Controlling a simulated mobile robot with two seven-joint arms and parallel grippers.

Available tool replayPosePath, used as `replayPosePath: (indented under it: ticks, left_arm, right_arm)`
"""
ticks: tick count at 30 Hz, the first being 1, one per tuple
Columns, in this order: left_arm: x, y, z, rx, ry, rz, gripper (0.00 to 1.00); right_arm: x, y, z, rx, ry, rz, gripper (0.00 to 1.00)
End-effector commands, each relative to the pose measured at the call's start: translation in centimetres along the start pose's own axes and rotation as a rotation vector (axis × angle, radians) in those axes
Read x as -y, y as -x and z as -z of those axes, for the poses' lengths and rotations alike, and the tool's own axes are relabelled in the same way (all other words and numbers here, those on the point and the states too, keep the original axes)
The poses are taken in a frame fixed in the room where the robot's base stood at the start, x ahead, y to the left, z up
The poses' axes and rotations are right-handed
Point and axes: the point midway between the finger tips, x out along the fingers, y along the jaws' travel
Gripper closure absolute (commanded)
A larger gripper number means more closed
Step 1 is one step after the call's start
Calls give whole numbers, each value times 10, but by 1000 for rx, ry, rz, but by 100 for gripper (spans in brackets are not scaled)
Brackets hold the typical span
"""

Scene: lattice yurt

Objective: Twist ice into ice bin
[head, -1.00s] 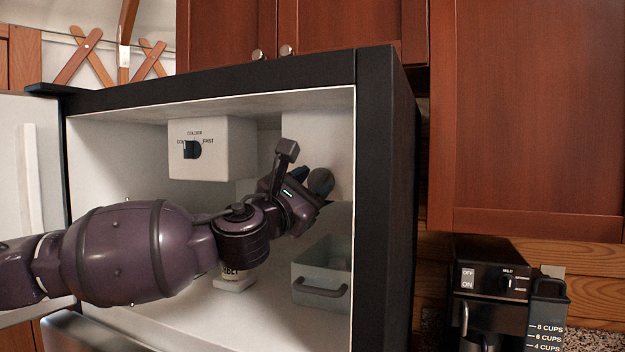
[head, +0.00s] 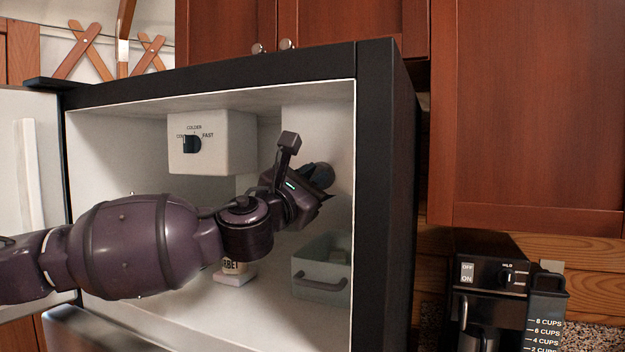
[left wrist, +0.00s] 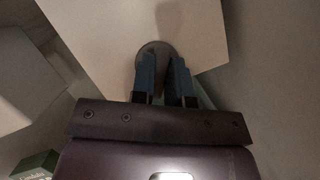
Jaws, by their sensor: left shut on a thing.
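My left gripper (left wrist: 164,68) reaches into the open freezer compartment and is shut on a round grey knob (left wrist: 152,50). The knob sits against a pale block (left wrist: 120,25); in the head view the knob (head: 322,171) shows just past my gripper, near the right inner wall. My fingers hide part of it. The ice bin (head: 320,290), a grey-green open-topped box with a dark front handle, stands on the freezer floor at the right, below my gripper. I cannot make out any ice in it. My right gripper is not in view.
A white control box (head: 212,158) with a dark dial hangs from the freezer ceiling. A tub (head: 235,272) stands on the floor behind my arm. The freezer door (head: 25,190) is open at the left. A coffee maker (head: 490,285) stands outside at right.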

Motion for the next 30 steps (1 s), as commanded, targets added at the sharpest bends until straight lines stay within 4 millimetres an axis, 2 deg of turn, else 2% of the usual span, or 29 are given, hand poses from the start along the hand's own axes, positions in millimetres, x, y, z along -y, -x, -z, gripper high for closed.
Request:
replayPosePath:
  ticks: [8,14,30]
  left_arm:
    - [2,1,1,1,136,-55,100]
    - [2,0,1,1,302,-123,100]
    - [1,0,0,-1,778,-320,100]
  right_arm:
    - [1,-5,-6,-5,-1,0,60]
    - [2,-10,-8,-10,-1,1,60]
    - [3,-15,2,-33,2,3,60]
